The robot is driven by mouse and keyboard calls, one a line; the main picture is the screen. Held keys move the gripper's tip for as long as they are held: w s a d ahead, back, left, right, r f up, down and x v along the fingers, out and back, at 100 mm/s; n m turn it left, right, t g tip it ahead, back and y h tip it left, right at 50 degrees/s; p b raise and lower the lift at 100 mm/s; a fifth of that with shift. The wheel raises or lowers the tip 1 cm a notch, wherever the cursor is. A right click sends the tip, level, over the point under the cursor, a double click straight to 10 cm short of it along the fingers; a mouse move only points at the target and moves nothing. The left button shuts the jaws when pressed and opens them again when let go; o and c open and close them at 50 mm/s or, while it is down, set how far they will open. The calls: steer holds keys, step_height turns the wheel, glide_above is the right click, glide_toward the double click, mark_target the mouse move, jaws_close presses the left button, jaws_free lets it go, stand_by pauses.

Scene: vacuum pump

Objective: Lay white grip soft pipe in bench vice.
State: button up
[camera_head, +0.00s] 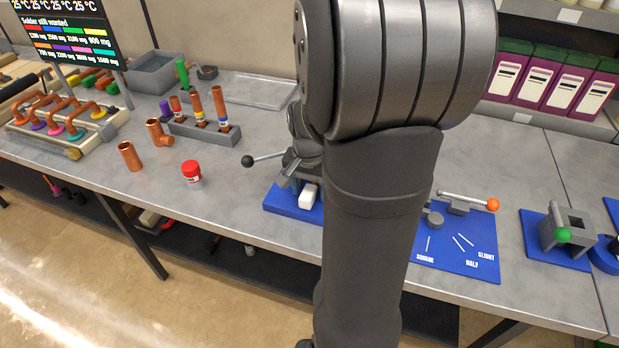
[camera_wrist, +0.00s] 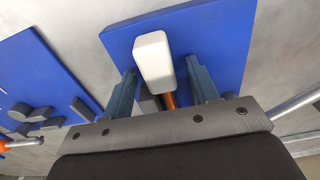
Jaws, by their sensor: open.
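The soft pipe's white grip (camera_wrist: 153,60) shows over the blue base plate (camera_wrist: 222,40) in the wrist view, with a short piece of copper pipe (camera_wrist: 170,100) behind it. My gripper (camera_wrist: 161,68) is open, with one finger on each side of the white grip and pipe, apparently apart from both. In the head view the white grip (camera_head: 308,197) is at the front of the bench vice (camera_head: 297,163), above its blue plate (camera_head: 281,200). My arm hides my gripper there and much of the vice. I cannot tell whether the pipe rests between the jaws.
The vice's black-knobbed handle (camera_head: 248,160) sticks out left. A red-capped jar (camera_head: 192,174), copper fittings (camera_head: 130,156) and a grey rack of pipes (camera_head: 205,132) stand further left. A blue bending board (camera_head: 458,240) lies right. Bare bench lies between the jar and vice.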

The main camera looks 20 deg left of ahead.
step_height(320, 180, up, 17)
steer(key=shift+s+r, duration=0.2)
steer(key=shift+s, duration=0.25)
steer(key=f, duration=1.1)
steer(key=w+f, duration=0.1)
steer(key=f, duration=0.5)
steer(key=shift+f, duration=0.25)
steer(key=shift+r, duration=0.35)
steer(key=shift+f, duration=0.1)
